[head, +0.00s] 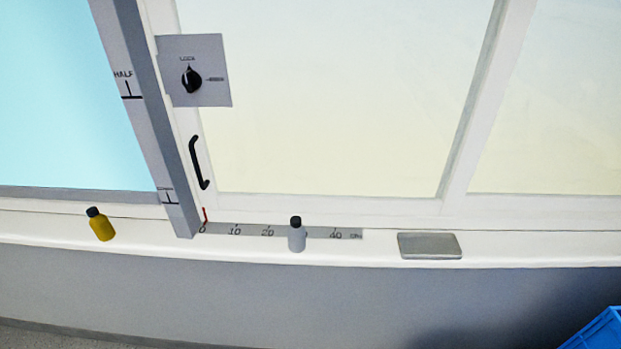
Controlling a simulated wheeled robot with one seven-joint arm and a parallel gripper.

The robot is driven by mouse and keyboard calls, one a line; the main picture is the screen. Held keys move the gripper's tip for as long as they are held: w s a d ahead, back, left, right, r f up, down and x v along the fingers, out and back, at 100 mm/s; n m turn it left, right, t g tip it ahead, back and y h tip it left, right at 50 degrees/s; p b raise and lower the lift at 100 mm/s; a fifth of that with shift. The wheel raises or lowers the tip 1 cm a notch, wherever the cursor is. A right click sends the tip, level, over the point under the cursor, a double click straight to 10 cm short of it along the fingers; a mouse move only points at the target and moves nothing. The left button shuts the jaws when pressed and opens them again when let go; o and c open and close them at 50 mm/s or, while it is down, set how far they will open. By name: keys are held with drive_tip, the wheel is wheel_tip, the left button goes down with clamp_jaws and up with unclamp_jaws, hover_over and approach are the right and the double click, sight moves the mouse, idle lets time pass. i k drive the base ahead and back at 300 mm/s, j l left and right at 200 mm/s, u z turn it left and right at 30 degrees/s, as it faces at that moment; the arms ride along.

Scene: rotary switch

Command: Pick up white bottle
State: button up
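The white bottle (298,239) looks pale grey-white with a black cap. It stands upright on the white window ledge, in front of the printed ruler strip, between the 20 and 40 marks. Nothing touches it, and it is fully visible in the head view. My gripper is not in view.
A yellow bottle (102,228) with a black cap stands on the ledge at the left. A flat grey tray (430,246) lies to the right. Behind are a black handle (199,163) and a rotary switch (191,80). A blue crate (598,335) shows at bottom right.

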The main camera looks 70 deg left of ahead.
sight(296, 232)
drive_tip(key=i+j+u, duration=0.15)
drive_tip(key=j, duration=0.2)
drive_tip(key=i+j+u, duration=0.1)
drive_tip(key=i+j, duration=0.15)
drive_tip(key=u, duration=1.5)
